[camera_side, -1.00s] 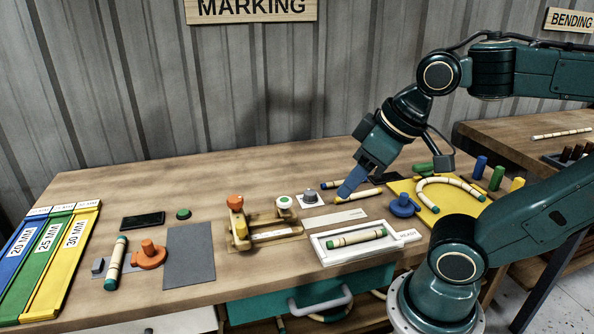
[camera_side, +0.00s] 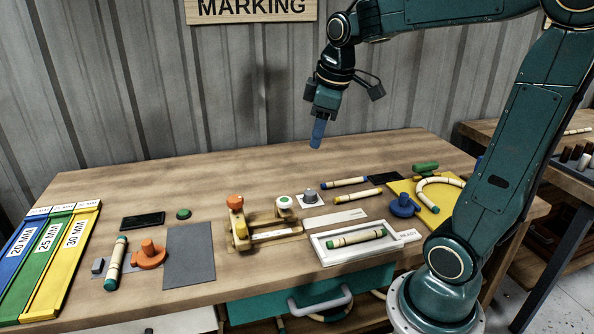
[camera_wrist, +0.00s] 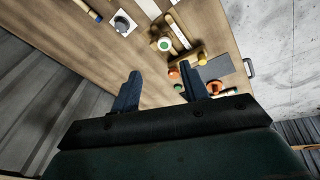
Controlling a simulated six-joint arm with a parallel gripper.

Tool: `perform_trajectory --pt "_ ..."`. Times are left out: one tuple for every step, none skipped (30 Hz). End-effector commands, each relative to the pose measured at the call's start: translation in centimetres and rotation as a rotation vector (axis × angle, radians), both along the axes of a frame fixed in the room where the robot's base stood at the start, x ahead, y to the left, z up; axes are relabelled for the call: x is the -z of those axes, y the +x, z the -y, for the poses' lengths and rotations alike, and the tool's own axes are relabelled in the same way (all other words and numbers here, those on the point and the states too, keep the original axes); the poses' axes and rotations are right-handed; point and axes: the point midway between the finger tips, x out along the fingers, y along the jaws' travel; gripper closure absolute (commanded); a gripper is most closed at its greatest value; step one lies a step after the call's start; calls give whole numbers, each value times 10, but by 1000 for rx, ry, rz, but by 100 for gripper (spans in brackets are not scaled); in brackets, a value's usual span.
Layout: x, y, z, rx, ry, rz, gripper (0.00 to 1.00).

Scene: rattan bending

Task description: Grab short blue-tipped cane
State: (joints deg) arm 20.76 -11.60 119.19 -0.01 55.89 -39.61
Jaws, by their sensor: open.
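The short blue-tipped cane (camera_side: 345,183) is a pale straight stick with dark blue ends. It lies flat on the bench, behind a yellow-tipped cane (camera_side: 358,195) and right of a grey round knob on a white plate (camera_side: 310,197). In the wrist view, one end of the blue-tipped cane (camera_wrist: 88,10) shows at the top left, and the rest is cut off by the frame. My gripper (camera_side: 317,146) hangs well above the bench, up and left of the cane in the side view. Its fingers (camera_wrist: 158,80) are apart in the wrist view, with nothing between them.
A wooden fixture with orange and white knobs (camera_side: 265,236) stands mid-bench. A white tray (camera_side: 330,257) holds a green-tipped cane. A blue clamp (camera_side: 403,206) and a yellow mat with a bent cane (camera_side: 425,212) lie to the right. The bench's back left is clear.

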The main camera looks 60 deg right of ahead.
Motion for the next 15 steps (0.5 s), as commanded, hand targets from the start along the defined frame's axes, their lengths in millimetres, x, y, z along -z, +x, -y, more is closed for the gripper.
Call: perform_trajectory --pt "3 7 13 -12 -4 -21 55" --pt "5 12 20 -26 -8 -32 55" --pt "7 16 30 -43 -12 -47 55" --pt "9 20 38 -55 -15 -57 55" --pt "11 23 45 -68 -18 -67 55" --pt "14 28 56 -87 -21 -82 55" --pt "17 31 64 -99 -23 -92 55" --pt "19 34 72 -113 -24 -103 55" --pt "23 37 82 -131 -25 -117 55" --pt "26 39 91 -144 -26 -125 55" --pt "30 41 99 -157 -25 -137 55" --pt "34 44 110 -176 -25 -149 55" --pt "38 45 119 -189 -24 -158 55" --pt "42 47 128 -202 -23 -167 55" --pt "47 48 139 -222 -22 -179 55"
